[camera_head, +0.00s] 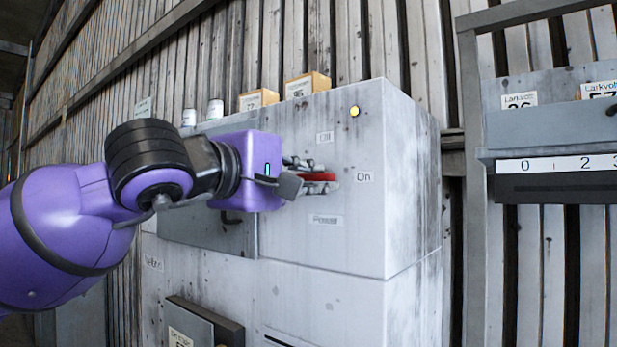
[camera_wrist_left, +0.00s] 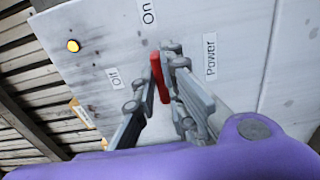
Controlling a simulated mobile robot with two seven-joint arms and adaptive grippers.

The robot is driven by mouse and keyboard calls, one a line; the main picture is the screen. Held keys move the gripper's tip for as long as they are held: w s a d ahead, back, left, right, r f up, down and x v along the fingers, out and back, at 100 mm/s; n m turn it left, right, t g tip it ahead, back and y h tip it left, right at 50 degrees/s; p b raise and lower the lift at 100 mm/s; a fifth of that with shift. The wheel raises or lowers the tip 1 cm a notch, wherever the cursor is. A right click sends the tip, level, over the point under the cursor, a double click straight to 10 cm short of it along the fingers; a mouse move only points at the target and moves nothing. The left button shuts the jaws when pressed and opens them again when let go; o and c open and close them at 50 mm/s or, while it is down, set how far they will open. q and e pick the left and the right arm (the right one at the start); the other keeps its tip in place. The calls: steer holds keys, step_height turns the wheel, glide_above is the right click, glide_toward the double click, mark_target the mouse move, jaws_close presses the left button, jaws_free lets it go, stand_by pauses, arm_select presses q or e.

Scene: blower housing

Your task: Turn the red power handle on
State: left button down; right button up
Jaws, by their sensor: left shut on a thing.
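The red power handle (camera_head: 318,177) is on the front of a grey-white cabinet (camera_head: 345,240). It points sideways toward the "On" label (camera_head: 364,177) in the head view, with the "Off" label (camera_head: 324,137) above and the "Power" label (camera_head: 325,219) below. My left gripper (camera_head: 305,178) is shut on the handle, one finger on each side. In the left wrist view the handle (camera_wrist_left: 159,77) lies between the fingers of the left gripper (camera_wrist_left: 165,85), its end toward the "On" label (camera_wrist_left: 147,12). The fingers hide part of it. My right gripper is not in view.
A yellow lamp (camera_head: 354,111) is lit near the cabinet's top. Boxes (camera_head: 307,86) and small jars (camera_head: 215,108) stand on top. A grey drawer unit (camera_head: 552,130) is at the right. A dark box (camera_head: 203,322) juts out low on the cabinet.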

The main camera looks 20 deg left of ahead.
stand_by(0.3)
arm_select(q)
steer(key=c, duration=1.8)
jaws_free()
steer(key=shift+s+a, duration=0.1)
steer(key=shift+s, duration=0.1)
steer(key=v, duration=1.1)
steer(key=shift+s, duration=0.3)
steer(key=shift+a, duration=0.1)
